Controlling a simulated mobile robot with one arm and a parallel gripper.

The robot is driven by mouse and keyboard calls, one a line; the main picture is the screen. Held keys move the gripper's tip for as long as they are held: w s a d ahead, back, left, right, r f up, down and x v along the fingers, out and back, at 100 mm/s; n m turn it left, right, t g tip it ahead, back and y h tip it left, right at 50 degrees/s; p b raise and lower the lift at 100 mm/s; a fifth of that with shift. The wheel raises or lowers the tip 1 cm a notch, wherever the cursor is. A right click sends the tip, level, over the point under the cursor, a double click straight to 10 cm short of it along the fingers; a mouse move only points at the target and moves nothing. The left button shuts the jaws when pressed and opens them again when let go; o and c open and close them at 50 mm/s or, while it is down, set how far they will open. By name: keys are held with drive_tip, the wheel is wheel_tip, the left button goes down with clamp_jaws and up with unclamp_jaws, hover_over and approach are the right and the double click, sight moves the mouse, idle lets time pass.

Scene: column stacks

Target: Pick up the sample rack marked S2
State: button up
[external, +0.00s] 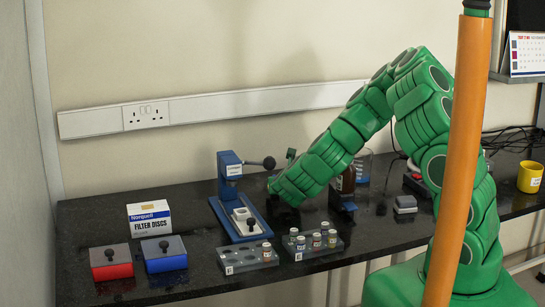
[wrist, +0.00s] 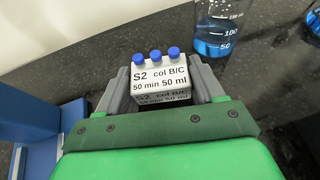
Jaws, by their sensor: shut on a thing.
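The sample rack marked S2 (wrist: 161,72) is a small white block with blue caps along its top and the print "S2 col B/C 50 min 50 ml". It sits between the grey fingers of my gripper (wrist: 163,80) in the wrist view, with a finger against each side. My gripper is shut on it. I cannot tell whether the rack touches the bench.
A blue press (external: 240,197) stands left of my gripper, close by. Two grey vial trays (external: 246,259) (external: 312,249), red and blue boxes (external: 111,263) (external: 164,254) and a filter box (external: 149,220) stand nearer the front.

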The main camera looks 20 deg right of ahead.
drive_tip(key=shift+s+d, duration=0.25)
drive_tip(key=shift+d, duration=0.35)
wheel_tip(320, 180, up, 14)
